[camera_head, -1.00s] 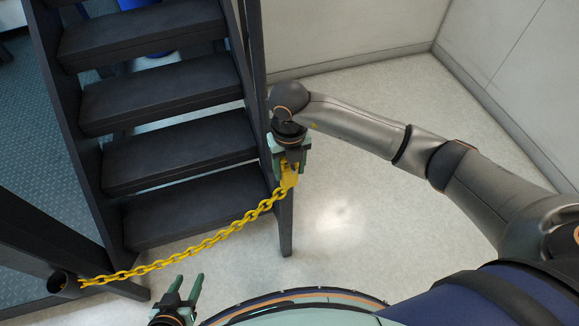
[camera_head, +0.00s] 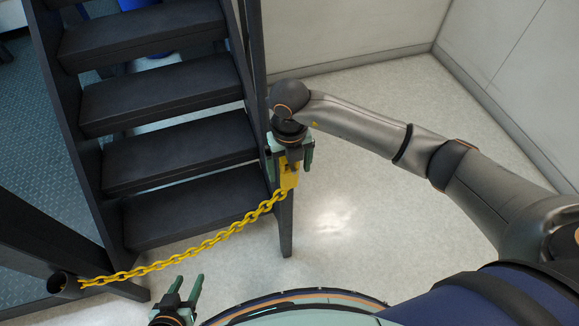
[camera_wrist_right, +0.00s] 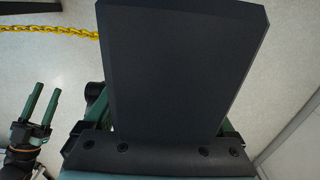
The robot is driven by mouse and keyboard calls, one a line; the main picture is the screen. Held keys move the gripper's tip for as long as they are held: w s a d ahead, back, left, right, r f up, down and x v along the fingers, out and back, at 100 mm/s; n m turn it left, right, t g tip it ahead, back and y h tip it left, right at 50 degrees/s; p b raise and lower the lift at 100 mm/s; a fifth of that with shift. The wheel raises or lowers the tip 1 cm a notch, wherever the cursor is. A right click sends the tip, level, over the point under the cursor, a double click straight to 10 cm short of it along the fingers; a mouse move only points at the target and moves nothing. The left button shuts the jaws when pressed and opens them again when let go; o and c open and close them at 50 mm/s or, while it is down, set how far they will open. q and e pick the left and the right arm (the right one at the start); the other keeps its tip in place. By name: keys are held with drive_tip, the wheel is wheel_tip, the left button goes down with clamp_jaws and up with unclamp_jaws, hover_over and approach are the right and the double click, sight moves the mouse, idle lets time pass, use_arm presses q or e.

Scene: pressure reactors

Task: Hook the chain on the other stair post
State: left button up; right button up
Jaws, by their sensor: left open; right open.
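The yellow chain (camera_head: 215,238) hangs in a shallow sag across the foot of the stairs in the head view. Its left end meets the dark left post (camera_head: 61,284). Its right end is a yellow end piece (camera_head: 289,173) at the dark right stair post (camera_head: 286,225); whether it is hooked there I cannot tell. My right gripper (camera_head: 289,177) is open, with its fingers on either side of the end piece. My left gripper (camera_head: 189,281) is open and empty below the chain. The right wrist view shows part of the chain (camera_wrist_right: 50,30) and my left gripper (camera_wrist_right: 43,102).
Dark stair steps (camera_head: 165,150) rise behind the chain. Pale floor (camera_head: 370,220) lies clear to the right of the stairs, up to light walls (camera_head: 510,50). A large dark shape (camera_wrist_right: 180,75) blocks the middle of the right wrist view.

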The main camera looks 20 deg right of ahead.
wheel_tip(320, 180, up, 12)
idle(0.4)
